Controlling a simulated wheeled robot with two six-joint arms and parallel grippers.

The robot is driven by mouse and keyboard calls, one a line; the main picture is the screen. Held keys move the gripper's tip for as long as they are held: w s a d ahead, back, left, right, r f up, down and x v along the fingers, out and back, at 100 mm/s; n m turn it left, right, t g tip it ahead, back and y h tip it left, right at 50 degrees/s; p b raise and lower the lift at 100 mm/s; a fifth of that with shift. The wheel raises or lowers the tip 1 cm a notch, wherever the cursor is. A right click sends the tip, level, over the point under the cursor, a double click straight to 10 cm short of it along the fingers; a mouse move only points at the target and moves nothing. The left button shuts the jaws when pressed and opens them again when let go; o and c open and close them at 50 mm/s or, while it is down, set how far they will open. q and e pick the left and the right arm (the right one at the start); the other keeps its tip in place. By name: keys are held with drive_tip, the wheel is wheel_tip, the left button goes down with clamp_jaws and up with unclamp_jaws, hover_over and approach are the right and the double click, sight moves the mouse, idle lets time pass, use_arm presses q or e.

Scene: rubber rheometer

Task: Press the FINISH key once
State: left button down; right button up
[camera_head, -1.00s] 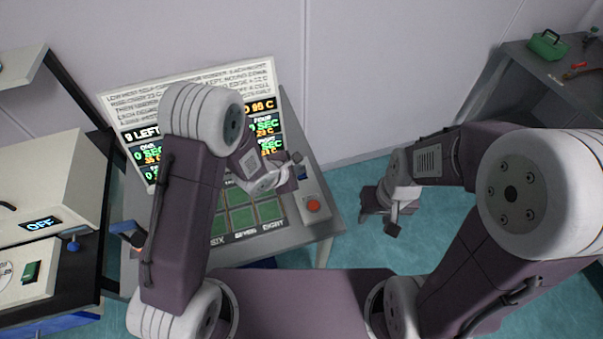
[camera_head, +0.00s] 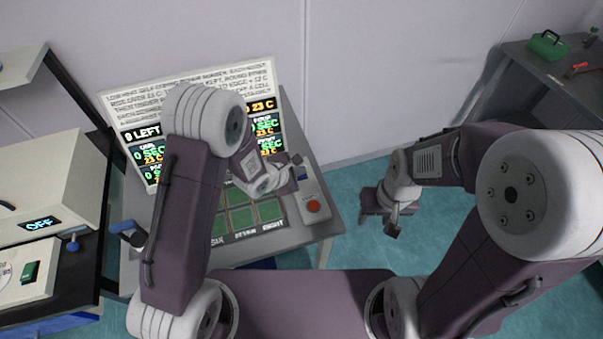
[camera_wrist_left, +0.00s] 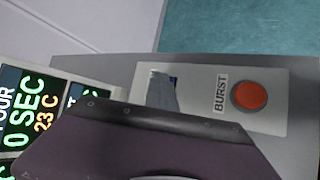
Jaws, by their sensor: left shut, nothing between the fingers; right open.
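No key with a readable FINISH label shows. My left gripper (camera_head: 296,160) is shut and empty, over the right side of the grey console (camera_head: 290,235). In the left wrist view its grey fingertips (camera_wrist_left: 160,90) cover part of a pale panel. A small dark blue patch (camera_wrist_left: 173,80) shows right beside the fingertips; it is mostly hidden, and I cannot tell whether they touch it. A red round button (camera_wrist_left: 249,96) labelled BURST sits to the right on the same panel and is clear of the gripper. My right gripper (camera_head: 391,222) is open and empty, right of the console.
A display board (camera_head: 190,85) with text and readings stands at the console's back. Green squares (camera_head: 240,218) lie on the console top. A pale machine (camera_head: 40,190) reading OFF stands at the left. A side table (camera_head: 555,75) with a green box (camera_head: 548,44) is at the far right.

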use_arm(q)
drive_tip(key=shift+s+f, duration=0.15)
drive_tip(key=shift+r+p, duration=1)
drive_tip(key=shift+p, duration=0.15)
drive_tip(key=shift+r, duration=0.2)
wheel_tip(320, 180, up, 5)
drive_tip(key=p, duration=0.5)
drive_tip(key=shift+p, duration=0.3)
drive_tip(key=shift+f, duration=0.15)
